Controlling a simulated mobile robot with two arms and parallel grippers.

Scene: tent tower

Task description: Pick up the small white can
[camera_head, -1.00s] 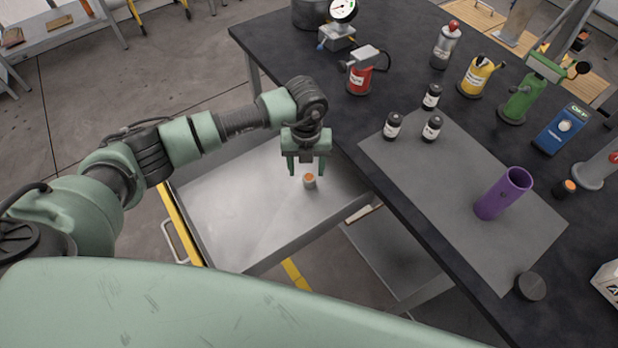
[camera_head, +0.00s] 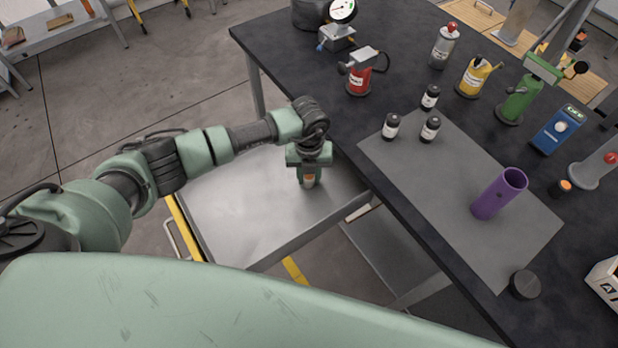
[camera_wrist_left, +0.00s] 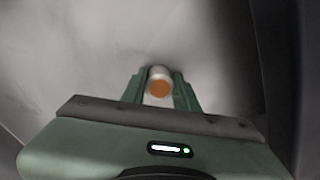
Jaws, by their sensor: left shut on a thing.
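The small white can (camera_head: 309,183) with an orange top stands in the open metal drawer (camera_head: 235,225). My left gripper (camera_head: 308,181) is lowered over it from above and is shut on it. In the left wrist view the can (camera_wrist_left: 160,75) sits between the two green fingers (camera_wrist_left: 160,90), one on each side. I cannot tell whether the can is clear of the drawer floor. My right gripper is not in view.
The dark workbench (camera_head: 400,200) stands right of the drawer. On its grey mat (camera_head: 450,190) are several small dark bottles and a purple tube (camera_head: 498,195). A red can (camera_head: 359,78) stands near the bench's left edge. The rest of the drawer is empty.

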